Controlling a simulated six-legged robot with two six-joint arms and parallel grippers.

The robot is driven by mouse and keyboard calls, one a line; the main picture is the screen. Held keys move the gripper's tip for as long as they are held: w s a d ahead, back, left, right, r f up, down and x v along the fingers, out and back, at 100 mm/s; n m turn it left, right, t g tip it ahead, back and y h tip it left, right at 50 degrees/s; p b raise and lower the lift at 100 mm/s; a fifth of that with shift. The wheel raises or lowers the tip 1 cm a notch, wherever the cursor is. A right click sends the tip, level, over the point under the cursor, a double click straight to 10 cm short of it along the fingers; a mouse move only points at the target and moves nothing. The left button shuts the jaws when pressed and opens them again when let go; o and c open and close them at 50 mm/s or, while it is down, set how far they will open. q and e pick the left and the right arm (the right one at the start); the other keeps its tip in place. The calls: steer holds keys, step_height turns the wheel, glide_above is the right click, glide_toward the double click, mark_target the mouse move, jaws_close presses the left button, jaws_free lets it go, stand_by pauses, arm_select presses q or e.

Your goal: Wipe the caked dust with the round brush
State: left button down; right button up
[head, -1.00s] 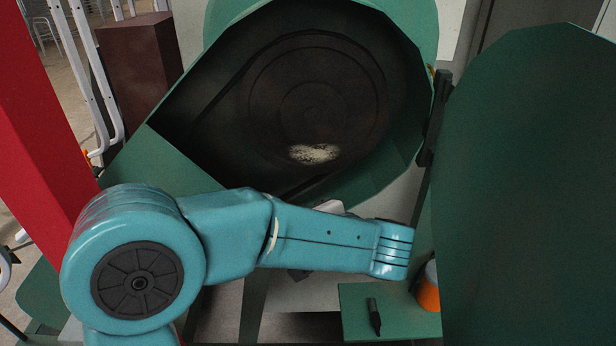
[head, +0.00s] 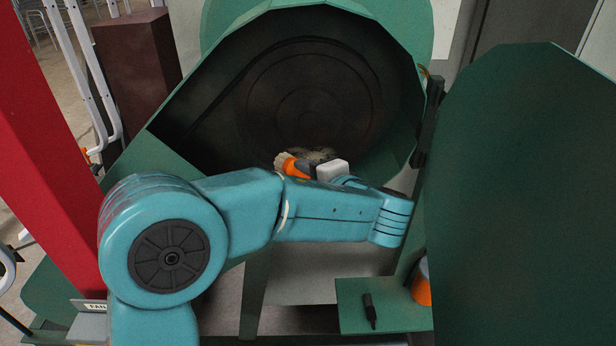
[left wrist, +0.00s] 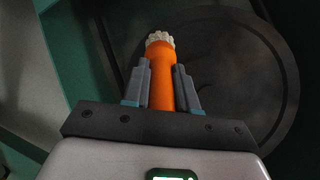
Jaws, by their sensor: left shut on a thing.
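My left gripper (head: 306,168) is shut on the round brush (head: 289,165), which has an orange handle and pale bristles. In the left wrist view the handle (left wrist: 160,75) sits between the two grey fingers (left wrist: 160,88), with the bristles pointing away from the wrist. The caked dust (head: 318,154) is a pale patch low on the dark round plate inside the green housing. The brush and gripper partly cover it in the head view. The bristles are just left of the patch there; I cannot tell whether they touch the plate. My right gripper is not in view.
The green housing (head: 218,24) surrounds the dark recess. A large green door (head: 530,180) stands open at the right. A small green shelf (head: 350,318) holds a dark tool (head: 370,308) and an orange container (head: 422,290). A red post (head: 45,140) stands at the left.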

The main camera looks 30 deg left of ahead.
arm_select(q)
steer(key=shift+a, duration=0.1)
stand_by(0.6)
steer(key=shift+w+a, duration=0.1)
steer(key=shift+w, duration=0.15)
steer(key=w+d, duration=0.4)
steer(key=d, duration=0.2)
steer(key=shift+d, duration=0.2)
stand_by(1.5)
